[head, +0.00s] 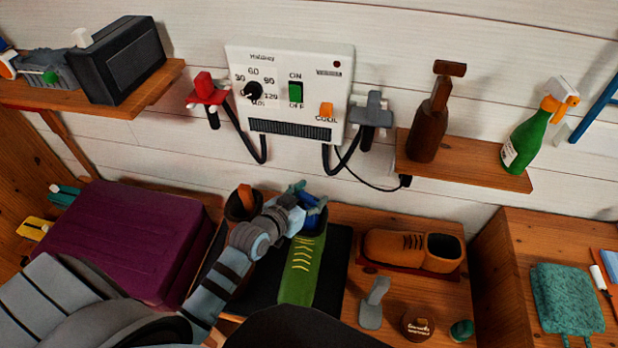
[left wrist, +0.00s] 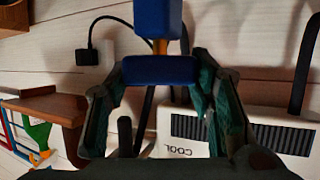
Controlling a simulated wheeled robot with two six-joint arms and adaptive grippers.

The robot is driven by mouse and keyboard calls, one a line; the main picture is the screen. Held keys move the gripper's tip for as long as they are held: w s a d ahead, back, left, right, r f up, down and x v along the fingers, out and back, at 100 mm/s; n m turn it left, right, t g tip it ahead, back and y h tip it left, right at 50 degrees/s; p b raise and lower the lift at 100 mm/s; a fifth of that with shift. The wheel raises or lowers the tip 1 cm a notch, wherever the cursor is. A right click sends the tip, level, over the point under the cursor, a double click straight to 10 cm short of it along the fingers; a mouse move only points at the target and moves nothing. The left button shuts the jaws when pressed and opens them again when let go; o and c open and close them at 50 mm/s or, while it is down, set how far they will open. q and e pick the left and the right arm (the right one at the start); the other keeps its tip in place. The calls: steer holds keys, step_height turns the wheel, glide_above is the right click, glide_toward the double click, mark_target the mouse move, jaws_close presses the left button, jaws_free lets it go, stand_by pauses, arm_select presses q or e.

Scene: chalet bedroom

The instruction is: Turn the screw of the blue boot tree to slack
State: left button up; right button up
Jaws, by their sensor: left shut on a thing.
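A green boot (head: 300,270) with yellow laces stands on a black mat (head: 336,283). The blue boot tree (head: 313,221) shows at the boot's opening, partly hidden by my left gripper (head: 297,198). In the left wrist view, one blue block (left wrist: 160,71) lies between the green finger pads of my left gripper (left wrist: 158,62). A short brass screw (left wrist: 160,46) joins it to a second blue block (left wrist: 158,18). My left gripper is shut on the nearer blue block. My right gripper does not show.
A white wall dryer (head: 290,85) with a red holder (head: 205,90) and a grey holder (head: 373,110) is close behind. A brown shoe (head: 397,247), a grey stand (head: 373,305) and a tin (head: 418,325) are to the right. A purple case (head: 135,235) is left.

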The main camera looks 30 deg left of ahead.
arm_select(q)
steer(key=shift+d+r+n+y+p, duration=0.1)
steer(key=shift+r+n+y+p, duration=0.15)
steer(key=shift+n+y+p, duration=0.55)
steer(key=shift+f+n+y+b, duration=0.3)
steer(key=shift+n+y, duration=0.1)
steer(key=shift+y, duration=0.2)
steer(key=o, duration=1.2)
steer(key=shift+a, duration=0.2)
steer(key=v, duration=1.2)
